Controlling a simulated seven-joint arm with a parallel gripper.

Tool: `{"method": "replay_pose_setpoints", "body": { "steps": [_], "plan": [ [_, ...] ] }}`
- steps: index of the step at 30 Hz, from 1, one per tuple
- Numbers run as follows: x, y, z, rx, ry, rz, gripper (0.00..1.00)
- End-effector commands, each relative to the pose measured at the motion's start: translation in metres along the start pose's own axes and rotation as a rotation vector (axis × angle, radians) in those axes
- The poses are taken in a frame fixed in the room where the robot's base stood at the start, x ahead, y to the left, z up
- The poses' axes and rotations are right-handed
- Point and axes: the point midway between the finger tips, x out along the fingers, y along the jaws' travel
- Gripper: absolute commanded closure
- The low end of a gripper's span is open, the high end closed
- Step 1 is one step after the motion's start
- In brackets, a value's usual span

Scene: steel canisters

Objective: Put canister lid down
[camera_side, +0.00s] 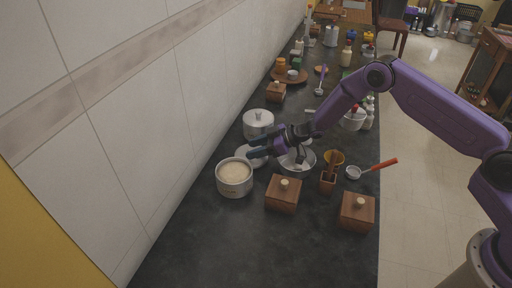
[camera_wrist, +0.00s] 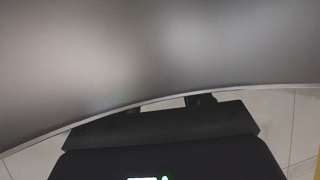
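An open steel canister (camera_side: 235,189) with pale beige contents stands upright on the dark counter, near the wall. The round steel canister lid (camera_side: 257,161) is at my gripper (camera_side: 251,149), just right of and behind the open canister. My gripper points left and appears shut on the lid, off the canister's mouth. In the wrist view the lid (camera_wrist: 160,50) fills most of the picture as a blurred grey disc and hides the fingertips. Its exact grip point and its height above the counter are hard to tell.
A lidded steel canister (camera_side: 258,120) stands behind, by the wall. A steel bowl (camera_side: 299,166) lies right under my arm. The near left counter is clear.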

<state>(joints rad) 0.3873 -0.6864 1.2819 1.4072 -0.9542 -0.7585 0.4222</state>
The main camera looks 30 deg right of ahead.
Motion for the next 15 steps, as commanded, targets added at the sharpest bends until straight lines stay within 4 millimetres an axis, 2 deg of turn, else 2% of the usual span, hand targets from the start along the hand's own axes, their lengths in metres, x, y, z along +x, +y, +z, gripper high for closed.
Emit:
{"method": "replay_pose_setpoints", "body": {
  "steps": [7,11,15],
  "plan": [
    [-0.001,0.0,-0.001,-0.001,0.0,0.0,0.51],
    [-0.005,0.0,-0.01,-0.003,0.002,0.001,0.51],
    [-0.023,0.001,-0.011,0.001,-0.001,0.002,0.51]
  ]
}}
